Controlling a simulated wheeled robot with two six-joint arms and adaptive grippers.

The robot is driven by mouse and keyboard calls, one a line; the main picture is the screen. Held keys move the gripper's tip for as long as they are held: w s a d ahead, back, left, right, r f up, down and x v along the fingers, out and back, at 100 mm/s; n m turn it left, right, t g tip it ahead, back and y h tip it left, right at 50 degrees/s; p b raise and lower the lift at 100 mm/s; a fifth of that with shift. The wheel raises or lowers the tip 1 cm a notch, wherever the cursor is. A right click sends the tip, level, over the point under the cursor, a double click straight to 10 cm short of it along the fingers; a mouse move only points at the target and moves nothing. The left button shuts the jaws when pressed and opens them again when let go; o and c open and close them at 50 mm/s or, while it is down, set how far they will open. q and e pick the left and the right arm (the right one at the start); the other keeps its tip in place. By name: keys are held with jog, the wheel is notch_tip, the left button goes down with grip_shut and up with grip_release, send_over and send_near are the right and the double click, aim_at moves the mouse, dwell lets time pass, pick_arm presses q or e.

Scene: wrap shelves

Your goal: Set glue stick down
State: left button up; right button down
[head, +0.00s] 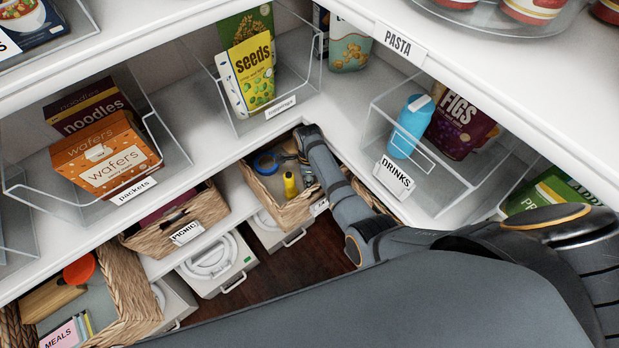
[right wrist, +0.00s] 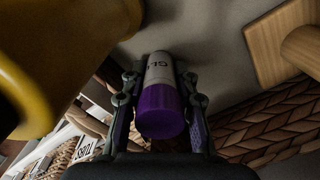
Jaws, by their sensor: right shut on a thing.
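The glue stick (right wrist: 160,72) has a white body with dark lettering and a purple cap. In the right wrist view my right gripper (right wrist: 160,98) is shut on it, one finger on each side, with the cap toward the camera. The far end points at a grey surface (right wrist: 205,35); I cannot tell whether it touches. In the head view my right arm reaches to a wicker basket (head: 272,206) in the lower corner; the glue stick cannot be made out there. My left gripper is not in view.
The basket holds a blue tape roll (head: 266,162) and a yellow item (head: 290,185). In the right wrist view a large yellow object (right wrist: 75,40) is close on the left, a wooden piece (right wrist: 280,45) and woven wall (right wrist: 265,125) on the right. A picnic basket (head: 215,208) stands left.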

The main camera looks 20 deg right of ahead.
jog(key=c, duration=1.4)
grip_release()
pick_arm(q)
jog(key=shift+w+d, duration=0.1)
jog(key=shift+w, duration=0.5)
pick_arm(e)
jog(key=o, duration=0.4)
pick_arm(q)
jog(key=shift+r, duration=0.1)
pick_arm(e)
jog(key=shift+r, duration=0.4)
notch_tip(320, 180, up, 11)
jog(key=shift+r+p, duration=0.2)
jog(key=shift+p, duration=0.75)
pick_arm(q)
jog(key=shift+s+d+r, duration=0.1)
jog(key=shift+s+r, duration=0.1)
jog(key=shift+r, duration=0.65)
